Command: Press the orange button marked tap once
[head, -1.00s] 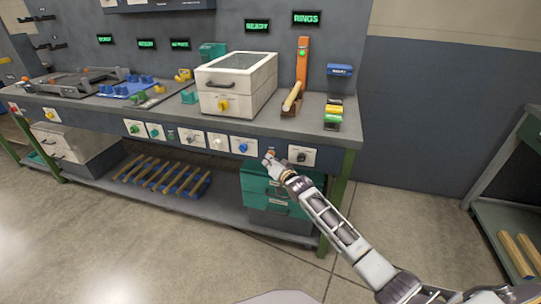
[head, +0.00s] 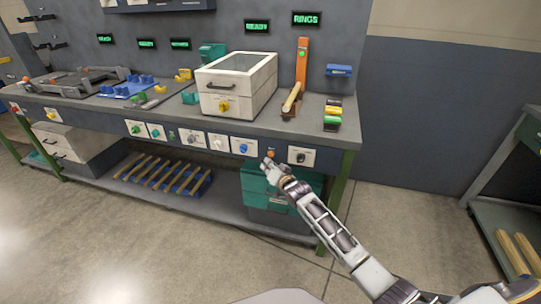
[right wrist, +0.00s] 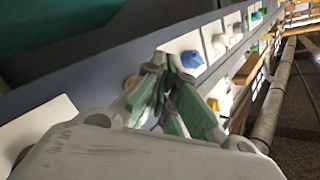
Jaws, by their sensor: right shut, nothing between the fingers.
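The orange button (head: 270,153) is a small round knob on the front panel of the long workbench, left of a white plate with a dark knob. Its marking is too small to read. My right gripper (head: 268,165) is shut and empty just below and in front of the button, which shows above the fingertips; a small gap seems to lie between them. In the right wrist view the shut fingers (right wrist: 168,62) point at the panel, and a brownish-orange round shape (right wrist: 130,82), likely the button, is partly hidden beside them. My left gripper is not in view.
Neighbouring controls include a blue knob (head: 243,148) and a dark knob (head: 301,157). A white box (head: 237,85) and an orange post (head: 302,65) stand on the bench (head: 290,126). Green drawers (head: 262,190) sit below. The floor in front is clear.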

